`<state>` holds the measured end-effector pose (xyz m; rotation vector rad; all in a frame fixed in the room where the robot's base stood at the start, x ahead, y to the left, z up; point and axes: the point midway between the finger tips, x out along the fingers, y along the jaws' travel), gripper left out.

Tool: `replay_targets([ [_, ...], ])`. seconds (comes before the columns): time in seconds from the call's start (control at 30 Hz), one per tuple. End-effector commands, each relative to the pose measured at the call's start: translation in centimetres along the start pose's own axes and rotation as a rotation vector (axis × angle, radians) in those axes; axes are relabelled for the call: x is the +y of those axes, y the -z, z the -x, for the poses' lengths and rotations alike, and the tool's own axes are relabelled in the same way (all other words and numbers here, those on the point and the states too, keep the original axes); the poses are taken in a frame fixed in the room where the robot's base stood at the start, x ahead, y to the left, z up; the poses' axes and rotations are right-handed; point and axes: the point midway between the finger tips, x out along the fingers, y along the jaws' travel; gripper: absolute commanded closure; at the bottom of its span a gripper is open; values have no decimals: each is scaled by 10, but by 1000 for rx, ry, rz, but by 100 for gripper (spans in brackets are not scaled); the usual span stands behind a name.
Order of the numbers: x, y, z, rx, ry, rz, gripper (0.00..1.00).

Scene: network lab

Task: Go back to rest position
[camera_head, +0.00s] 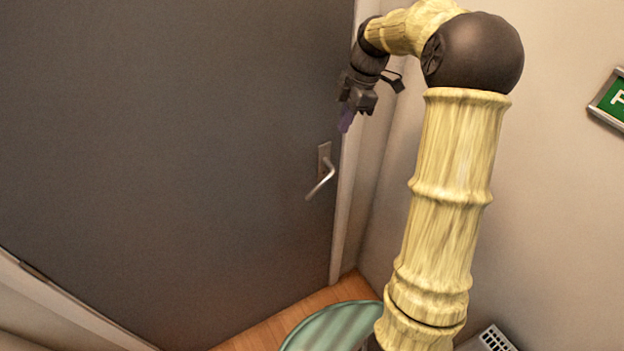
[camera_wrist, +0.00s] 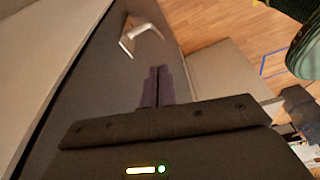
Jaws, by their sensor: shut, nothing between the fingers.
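My gripper (camera_head: 346,124) is raised in front of the grey door's right edge, above the door handle, in the head view. Its purple fingers are together and hold nothing. In the wrist view the closed fingers (camera_wrist: 156,86) point toward the door, with the handle (camera_wrist: 136,36) beyond their tips. The silver lever handle (camera_head: 321,183) sits on the dark grey door (camera_head: 170,150) and is apart from the fingers. The lever tilts down to the left in the head view. The door appears shut in its frame.
A white door frame (camera_head: 349,200) and a beige wall (camera_head: 560,180) are close to my arm on the right. A green sign (camera_head: 611,98) hangs on that wall. Wooden floor (camera_head: 262,335) shows below. A blue line (camera_wrist: 264,62) marks the floor in the wrist view.

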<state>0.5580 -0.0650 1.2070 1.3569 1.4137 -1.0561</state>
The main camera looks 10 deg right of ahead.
Motion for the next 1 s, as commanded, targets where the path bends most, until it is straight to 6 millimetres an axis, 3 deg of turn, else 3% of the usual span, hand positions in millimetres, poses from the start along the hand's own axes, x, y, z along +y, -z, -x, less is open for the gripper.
replay_targets([
  [0.3,-1,1,-1,-3,0,-9,100],
  [0.47,-12,11,-10,-36,-8,-116,100],
  [0.67,-46,28,-30,-105,-60,-419,100],
  [1.0,-120,46,-60,-139,-219,-978,100],
])
